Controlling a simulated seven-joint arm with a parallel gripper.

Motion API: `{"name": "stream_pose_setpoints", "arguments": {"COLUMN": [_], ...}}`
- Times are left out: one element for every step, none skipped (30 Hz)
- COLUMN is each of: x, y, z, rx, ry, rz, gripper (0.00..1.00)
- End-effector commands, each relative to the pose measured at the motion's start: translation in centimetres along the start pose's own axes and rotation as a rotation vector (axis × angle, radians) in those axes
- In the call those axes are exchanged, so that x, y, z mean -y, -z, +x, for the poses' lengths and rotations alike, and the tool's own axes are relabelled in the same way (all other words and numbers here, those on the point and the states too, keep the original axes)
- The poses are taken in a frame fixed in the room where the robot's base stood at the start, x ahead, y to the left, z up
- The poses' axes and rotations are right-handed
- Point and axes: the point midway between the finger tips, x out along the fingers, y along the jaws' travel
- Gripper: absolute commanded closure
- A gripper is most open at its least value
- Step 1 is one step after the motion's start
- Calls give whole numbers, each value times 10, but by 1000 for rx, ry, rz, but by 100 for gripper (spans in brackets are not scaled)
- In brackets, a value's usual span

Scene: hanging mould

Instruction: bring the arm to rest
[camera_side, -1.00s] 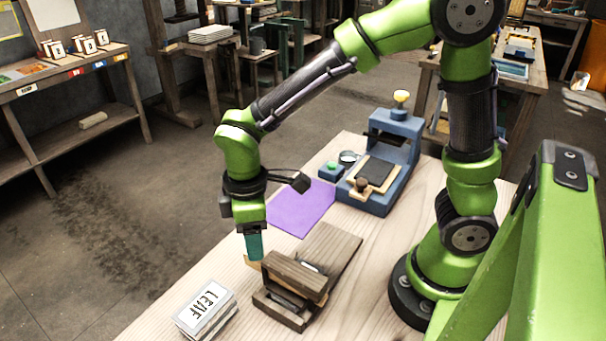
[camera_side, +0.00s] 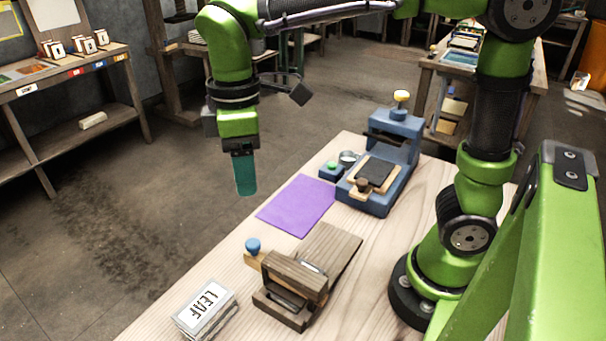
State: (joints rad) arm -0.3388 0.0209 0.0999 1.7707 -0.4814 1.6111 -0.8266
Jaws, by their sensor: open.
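My green arm (camera_side: 480,115) stands on the right side of the wooden table. My gripper (camera_side: 245,190) hangs in the air with its teal fingers pointing down, well above the table's left edge. Nothing shows between the fingers; from this side one finger largely covers the other. Below it on the table is a dark wooden mould (camera_side: 295,285) with a ramp-like board. A blue knob (camera_side: 253,245) on a light wooden piece sits at the mould's back left, apart from my gripper.
A stack labelled LEAF (camera_side: 207,308) lies at the front left of the table (camera_side: 200,262). A purple sheet (camera_side: 298,205) lies behind the mould. A blue press (camera_side: 385,165) with a yellow knob stands at the back. Shelves (camera_side: 70,90) stand across the floor at left.

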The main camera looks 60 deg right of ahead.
Motion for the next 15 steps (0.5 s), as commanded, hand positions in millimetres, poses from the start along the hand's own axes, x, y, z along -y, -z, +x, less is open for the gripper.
{"name": "stream_pose_setpoints", "arguments": {"x": [0,0,0,0,0,0,0,0,0,0,0,0,0,0,0], "y": [1,0,0,0,0,0,0,0,0,0,0,0,0,0,0], "z": [-7,-10,-14,-16,-18,-19,-20,-21,-21,-21,-21,-21,-21,-21,-21], "rx": [-3,-2,-2,-1,-1,-1,0,0,0,0,0,0,0,0,0], "ry": [-1,0,-1,-1,0,0,0,1,1,1,1,1,1,1,1], "rz": [0,1,0,0,0,0,0,0,0,0,0,0,0,0,0], "gripper": [43,43,43,43,43,43,43,43,43,43,43,43,43,43,43]}}
